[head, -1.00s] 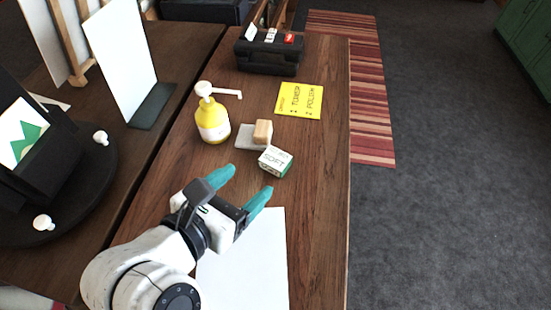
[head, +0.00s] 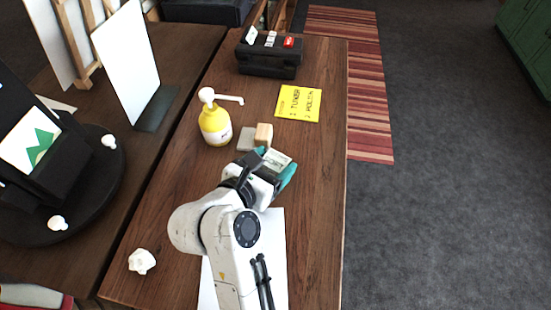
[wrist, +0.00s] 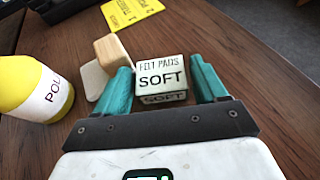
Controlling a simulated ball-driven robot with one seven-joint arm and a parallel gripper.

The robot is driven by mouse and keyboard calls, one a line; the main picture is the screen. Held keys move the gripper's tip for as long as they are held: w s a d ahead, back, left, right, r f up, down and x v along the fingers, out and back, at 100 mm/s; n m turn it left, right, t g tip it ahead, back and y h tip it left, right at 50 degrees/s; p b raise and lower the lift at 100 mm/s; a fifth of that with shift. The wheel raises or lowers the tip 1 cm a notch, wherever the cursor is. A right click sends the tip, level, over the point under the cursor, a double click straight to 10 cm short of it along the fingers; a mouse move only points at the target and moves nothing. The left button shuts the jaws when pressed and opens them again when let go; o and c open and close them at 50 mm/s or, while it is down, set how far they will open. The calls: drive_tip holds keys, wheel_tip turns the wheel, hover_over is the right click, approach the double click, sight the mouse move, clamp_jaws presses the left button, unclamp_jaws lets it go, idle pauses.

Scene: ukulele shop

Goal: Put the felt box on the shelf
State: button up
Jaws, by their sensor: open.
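The felt box (wrist: 162,78) is a small white carton marked "FELT PADS SOFT", standing on the wooden table. In the wrist view it sits between the two teal fingers of my gripper (wrist: 163,88), with a narrow gap showing at the right finger. My gripper is open around it. In the head view my gripper (head: 276,166) covers part of the felt box (head: 277,161), and only its pale top shows between the fingers. I cannot pick out a shelf for certain.
A yellow note (head: 298,104) and a black case (head: 270,53) lie farther back. A white sheet (head: 272,245) lies under my arm. A white knob-like piece (head: 142,261) is at front left.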

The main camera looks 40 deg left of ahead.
drive_tip(key=c, duration=0.8)
